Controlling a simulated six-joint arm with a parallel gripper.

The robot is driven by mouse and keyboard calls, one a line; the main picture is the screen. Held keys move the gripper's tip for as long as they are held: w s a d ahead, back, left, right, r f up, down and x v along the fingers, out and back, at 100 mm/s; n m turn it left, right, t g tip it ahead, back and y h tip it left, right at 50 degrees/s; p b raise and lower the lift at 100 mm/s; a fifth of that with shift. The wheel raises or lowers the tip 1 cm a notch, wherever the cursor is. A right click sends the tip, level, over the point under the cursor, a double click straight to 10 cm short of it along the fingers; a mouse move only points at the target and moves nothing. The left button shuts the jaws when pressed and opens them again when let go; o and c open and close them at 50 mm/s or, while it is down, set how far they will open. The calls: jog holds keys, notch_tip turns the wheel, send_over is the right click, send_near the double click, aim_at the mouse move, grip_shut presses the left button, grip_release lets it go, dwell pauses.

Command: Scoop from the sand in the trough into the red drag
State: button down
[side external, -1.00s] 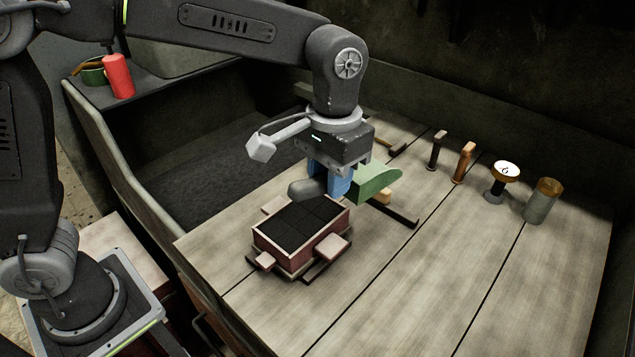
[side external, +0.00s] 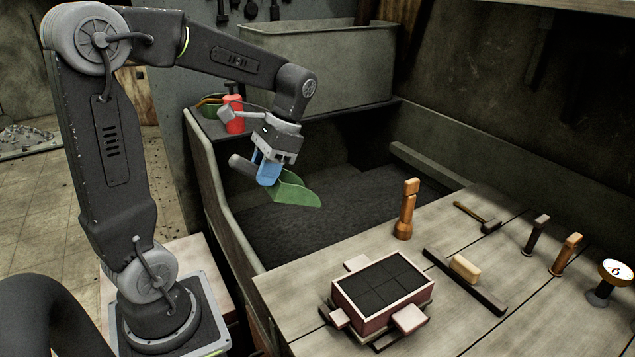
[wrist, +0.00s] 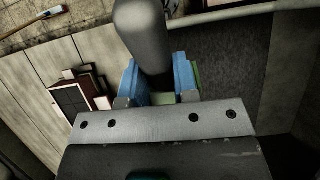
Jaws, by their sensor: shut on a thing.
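My gripper (side external: 269,170) is shut on a green scoop (side external: 297,191) by its grey handle (side external: 240,161). It holds the scoop in the air over the near left part of the trough. The dark sand (side external: 300,235) lies below in the trough (side external: 238,222). The red drag (side external: 372,305) sits on the bench at the right, with dark fill divided into squares inside it. In the wrist view the blue fingers close around the grey handle (wrist: 143,35), and the drag (wrist: 72,104) shows at the left. Whether the scoop holds sand cannot be seen.
A wooden rammer (side external: 406,210) stands near the drag. A red can (side external: 233,115) and green bowl (side external: 208,107) stand on the back ledge.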

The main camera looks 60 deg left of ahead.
jog(key=s+a+g, duration=0.1)
jog(key=s+a, duration=0.2)
jog(key=s, duration=0.2)
send_over(255, 254)
jog(key=s, duration=0.1)
notch_tip(255, 254, down, 9)
jog(key=shift+g, duration=0.3)
jog(key=shift+w+f, duration=0.45)
jog(key=shift+f, duration=1.2)
jog(key=shift+w+f, duration=0.5)
jog(key=shift+f, duration=1.15)
jog(key=shift+w+f, duration=0.45)
jog(key=shift+f, duration=1.2)
jog(key=shift+w+f, duration=0.2)
jog(key=shift+f, duration=0.1)
jog(key=shift+w+f+t, duration=1.5)
jog(key=shift+w+f, duration=1.1)
jog(key=shift+w, duration=1.05)
jog(key=s+r+t, duration=0.4)
jog(key=r, duration=0.5)
jog(key=shift+s+r+t, duration=0.2)
jog(key=shift+r+t, duration=0.2)
